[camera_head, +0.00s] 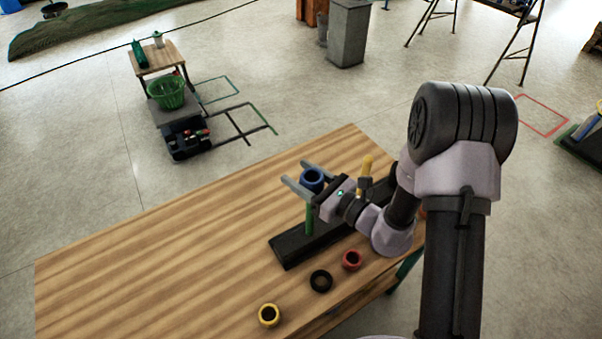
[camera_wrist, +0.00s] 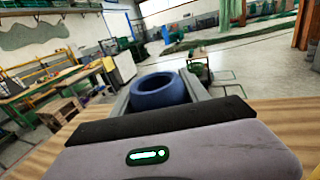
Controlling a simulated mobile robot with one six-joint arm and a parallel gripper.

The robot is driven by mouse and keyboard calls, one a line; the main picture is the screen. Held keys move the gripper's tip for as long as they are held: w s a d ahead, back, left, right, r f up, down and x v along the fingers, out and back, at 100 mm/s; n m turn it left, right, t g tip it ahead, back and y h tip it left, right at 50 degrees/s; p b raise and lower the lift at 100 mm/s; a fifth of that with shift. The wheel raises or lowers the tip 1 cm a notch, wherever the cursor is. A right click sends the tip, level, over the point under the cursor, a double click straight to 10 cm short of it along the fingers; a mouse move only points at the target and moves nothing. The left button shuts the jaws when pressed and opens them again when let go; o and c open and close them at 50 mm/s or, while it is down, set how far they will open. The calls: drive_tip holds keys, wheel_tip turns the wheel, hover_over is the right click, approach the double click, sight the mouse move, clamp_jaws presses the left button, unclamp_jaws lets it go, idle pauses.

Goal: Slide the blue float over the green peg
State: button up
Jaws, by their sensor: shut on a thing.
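The blue float (camera_head: 312,180) is a thick ring held between the two fingers of my gripper (camera_head: 305,179). It also shows in the wrist view (camera_wrist: 160,92), between the fingers. In the head view the green peg (camera_head: 309,220) stands upright on the black base (camera_head: 292,246), directly below the float in the picture. A finger crosses in front near the peg's top, and no green shows in the float's hole. I cannot tell whether the peg's tip is just under the float or slightly inside it.
A yellow peg (camera_head: 365,174) stands farther along the base, partly behind my arm. A red ring (camera_head: 352,260), a black ring (camera_head: 321,280) and a yellow ring (camera_head: 269,315) lie near the table's front edge. The left of the wooden table (camera_head: 150,265) is clear.

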drive_tip(key=shift+f+b, duration=0.35)
drive_tip(key=shift+f, duration=0.4)
drive_tip(key=o, duration=1.5)
drive_tip(key=shift+o, duration=0.2)
drive_tip(key=p+v, duration=0.1)
drive_tip(key=v, duration=1.6)
drive_tip(key=shift+s, duration=0.25)
